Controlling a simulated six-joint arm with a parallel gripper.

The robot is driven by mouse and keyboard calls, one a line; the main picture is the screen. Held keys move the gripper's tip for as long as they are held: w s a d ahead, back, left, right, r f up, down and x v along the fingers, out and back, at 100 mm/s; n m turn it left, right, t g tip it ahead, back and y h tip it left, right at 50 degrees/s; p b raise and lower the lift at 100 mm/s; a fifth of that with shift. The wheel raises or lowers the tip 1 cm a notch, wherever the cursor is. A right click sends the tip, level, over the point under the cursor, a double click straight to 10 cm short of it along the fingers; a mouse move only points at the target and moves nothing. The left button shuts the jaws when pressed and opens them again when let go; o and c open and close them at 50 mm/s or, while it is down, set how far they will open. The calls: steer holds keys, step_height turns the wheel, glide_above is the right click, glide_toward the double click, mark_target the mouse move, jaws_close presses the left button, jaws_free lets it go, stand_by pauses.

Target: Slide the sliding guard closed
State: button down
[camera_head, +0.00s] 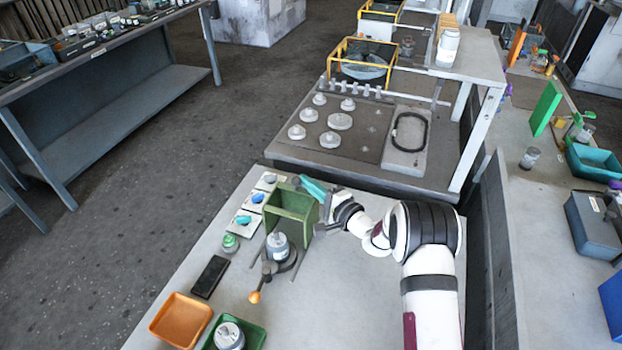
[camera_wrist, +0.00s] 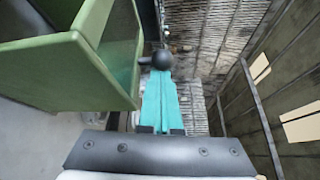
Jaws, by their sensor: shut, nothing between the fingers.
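The sliding guard (camera_head: 290,205) is a green, open-sided box on the workbench, beside a grey cylinder (camera_head: 278,246) on a dark round base. The cylinder stands in front of the guard and is not covered by it. My gripper (camera_head: 304,180) has teal fingers and is at the guard's far right side. In the wrist view, the guard (camera_wrist: 108,45) fills the upper left, and my shut fingers (camera_wrist: 160,80) lie just right of it. A black ball knob (camera_wrist: 162,60) shows at the fingertips; I cannot tell whether they touch it.
A lever with an orange ball (camera_head: 254,297) sticks out toward the front. A black slab (camera_head: 209,277), an orange tray (camera_head: 180,319) and a green tray (camera_head: 258,338) lie nearer. The bench's right middle is clear.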

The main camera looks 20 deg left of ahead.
mark_target(292, 209)
steer(key=s, duration=0.9)
steer(key=shift+s, duration=0.2)
